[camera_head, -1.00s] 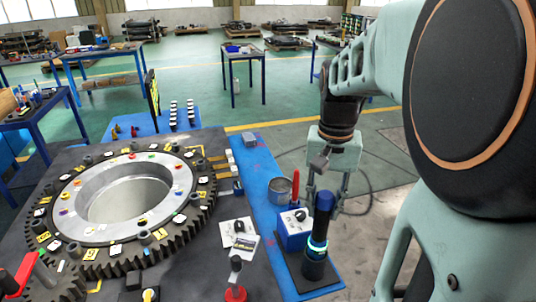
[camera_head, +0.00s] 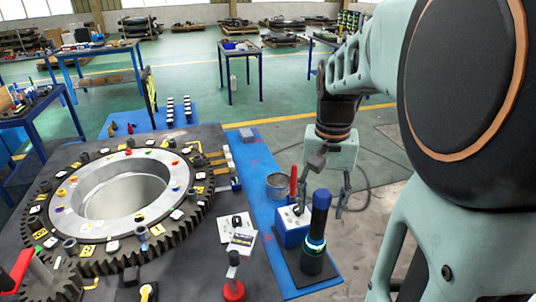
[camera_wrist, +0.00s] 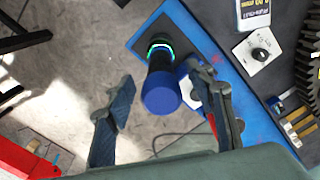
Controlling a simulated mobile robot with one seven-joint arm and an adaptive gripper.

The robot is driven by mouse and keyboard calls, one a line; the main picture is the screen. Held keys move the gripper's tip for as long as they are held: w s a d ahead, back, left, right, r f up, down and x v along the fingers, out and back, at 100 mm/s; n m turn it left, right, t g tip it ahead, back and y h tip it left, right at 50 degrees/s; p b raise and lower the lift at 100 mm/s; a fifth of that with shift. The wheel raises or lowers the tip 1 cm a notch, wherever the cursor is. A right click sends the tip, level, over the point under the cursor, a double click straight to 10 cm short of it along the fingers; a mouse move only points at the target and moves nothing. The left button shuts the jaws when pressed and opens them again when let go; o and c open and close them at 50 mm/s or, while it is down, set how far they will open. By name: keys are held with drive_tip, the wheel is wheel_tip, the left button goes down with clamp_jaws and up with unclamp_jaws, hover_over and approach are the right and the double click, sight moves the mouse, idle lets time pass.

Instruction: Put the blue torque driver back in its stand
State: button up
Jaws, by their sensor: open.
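The blue torque driver (camera_head: 320,202) stands upright at the right edge of the bench, blue cap on top. Its lower end is at the dark stand (camera_head: 291,272), with a glowing cyan-green ring at the collar. How deep it sits is hidden. In the wrist view the driver (camera_wrist: 161,95) shows cap towards me, between the spread fingers. My gripper (camera_wrist: 160,76) is open and empty, with a visible gap on the left and a narrower one on the right. In the head view my gripper is just behind the driver, which partly covers it.
A blue box with a white top (camera_head: 292,228) and a red-handled tool (camera_head: 293,181) stand close left of the driver. A metal can (camera_head: 277,186) is behind them. A large gear ring (camera_head: 125,190) fills the bench's left. Open floor lies right of the bench.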

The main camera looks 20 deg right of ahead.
sight(323, 194)
drive_tip(key=shift+r+p, duration=2.1)
drive_tip(key=shift+r, duration=0.5)
